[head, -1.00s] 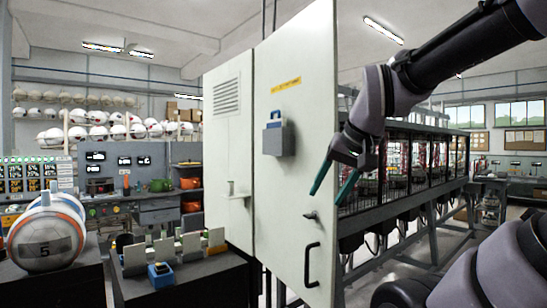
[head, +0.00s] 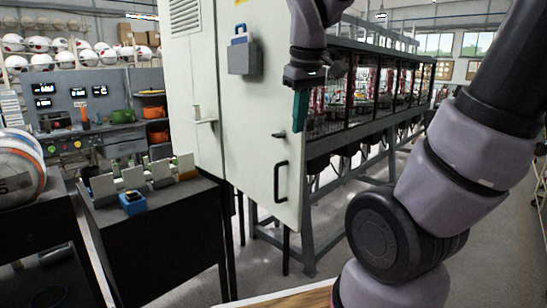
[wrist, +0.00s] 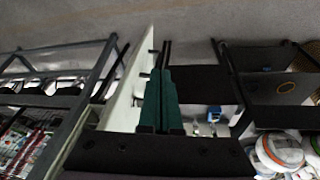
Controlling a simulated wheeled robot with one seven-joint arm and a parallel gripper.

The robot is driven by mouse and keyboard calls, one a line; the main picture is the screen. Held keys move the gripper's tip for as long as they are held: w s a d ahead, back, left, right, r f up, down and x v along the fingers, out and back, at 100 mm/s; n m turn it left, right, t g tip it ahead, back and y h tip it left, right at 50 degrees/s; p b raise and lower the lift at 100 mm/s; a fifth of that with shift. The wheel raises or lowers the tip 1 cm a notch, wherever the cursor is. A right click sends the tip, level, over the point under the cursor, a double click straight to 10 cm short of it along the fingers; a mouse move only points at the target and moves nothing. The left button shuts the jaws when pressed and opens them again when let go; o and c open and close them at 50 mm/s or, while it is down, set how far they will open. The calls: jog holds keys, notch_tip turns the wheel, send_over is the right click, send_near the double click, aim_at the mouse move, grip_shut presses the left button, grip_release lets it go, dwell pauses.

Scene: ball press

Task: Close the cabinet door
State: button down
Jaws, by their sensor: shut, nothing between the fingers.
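The cabinet door (head: 255,120) is a tall white panel standing open from the pale cabinet (head: 187,80). It carries a black handle (head: 281,182), a small latch above it and a grey lock box. My gripper (head: 300,112) points down at the door's free right edge, above the handle height, with its teal fingers together and empty. In the wrist view the shut fingers (wrist: 160,105) lie close beside the door's white panel (wrist: 122,105). I cannot tell whether they touch it. The cabinet's interior is hidden.
A dark bench (head: 170,222) with small stands and a blue item (head: 133,202) is left of the door. A ball (head: 18,170) sits at the far left. A long grey rack (head: 365,140) runs behind the door to the right. Floor on the right is open.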

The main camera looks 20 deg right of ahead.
jog(key=w+a+f+n+h, duration=0.8)
jog(key=w+a+n, duration=0.35)
jog(key=n, duration=0.65)
send_near(283, 169)
jog(key=a+f+x, duration=0.1)
jog(key=x, duration=0.4)
jog(key=shift+w+d+r, duration=0.1)
jog(key=shift+w+d, duration=0.1)
jog(key=shift+d, duration=0.5)
jog(key=shift+d, duration=0.1)
